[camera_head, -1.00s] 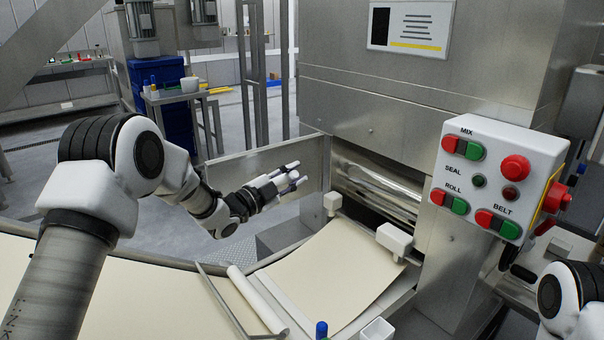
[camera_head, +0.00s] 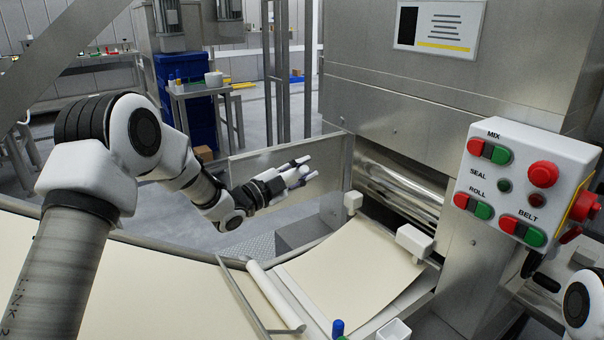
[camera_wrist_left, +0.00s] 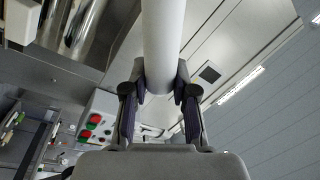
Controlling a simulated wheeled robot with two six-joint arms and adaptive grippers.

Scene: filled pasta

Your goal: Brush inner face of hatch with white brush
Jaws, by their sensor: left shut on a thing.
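The hatch (camera_head: 245,164) is a grey metal panel standing swung out to the left of the shiny rollers. My left gripper (camera_head: 303,173) is in front of it, toward its right part; I cannot tell whether it touches the panel. In the left wrist view my left gripper (camera_wrist_left: 160,92) is shut on a smooth white cylinder, apparently the white brush's handle (camera_wrist_left: 163,40). The handle runs out of the top of that view, and no bristles show. My right gripper is out of view.
Metal rollers (camera_head: 395,190) sit in the machine opening right of the hatch. A dough sheet (camera_head: 350,265) lies below on the belt. A white rod (camera_head: 274,296) lies at its left. The control box (camera_head: 520,190) juts out at right.

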